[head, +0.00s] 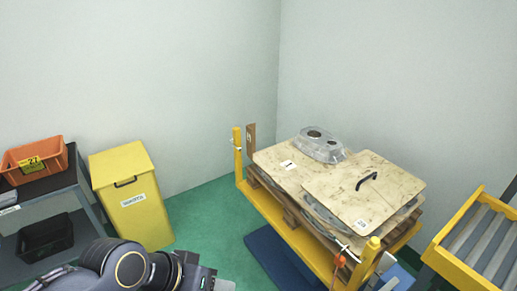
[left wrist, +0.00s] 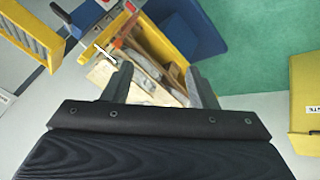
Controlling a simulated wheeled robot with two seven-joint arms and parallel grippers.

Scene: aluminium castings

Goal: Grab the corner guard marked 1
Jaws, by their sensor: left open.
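A small brown upright piece (head: 251,133), which looks like a corner guard, stands at the far left corner of the yellow cart (head: 297,246), behind its post. It bears a small mark that I cannot read surely. A white label (head: 288,165), seemingly with a 1, lies on the plywood sheet (head: 271,161). My left gripper (left wrist: 158,68) is open and empty in the left wrist view, its fingers apart with the cart beyond them. In the head view my left arm is at the bottom edge, well short of the cart. My right gripper is not in view.
A yellow bin (head: 131,195) and a shelf with an orange crate (head: 35,160) stand left. A yellow rack (head: 470,245) stands right. Green floor (head: 212,220) is clear between.

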